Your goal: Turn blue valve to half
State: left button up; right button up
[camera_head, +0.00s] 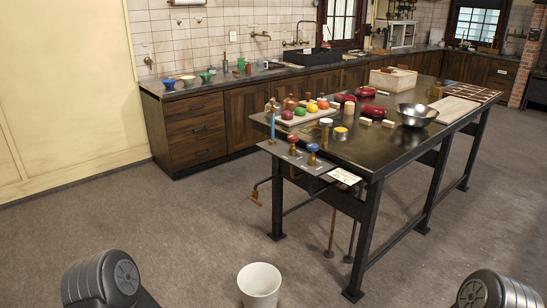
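The blue valve (312,148) has a round blue knob on a brass-coloured body. The blue knob's turn angle is too small to read. Neither of my grippers is in view. Only grey rounded parts of my arms show at the bottom left and bottom right corners, well apart from the valves.
A white bucket (259,284) stands on the floor in front. Thin pipes (331,232) hang under the table end. Floor to the left is clear.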

aim_at(313, 147)
jog(key=i+j+z, duration=0.2)
jog(key=i, duration=1.7)
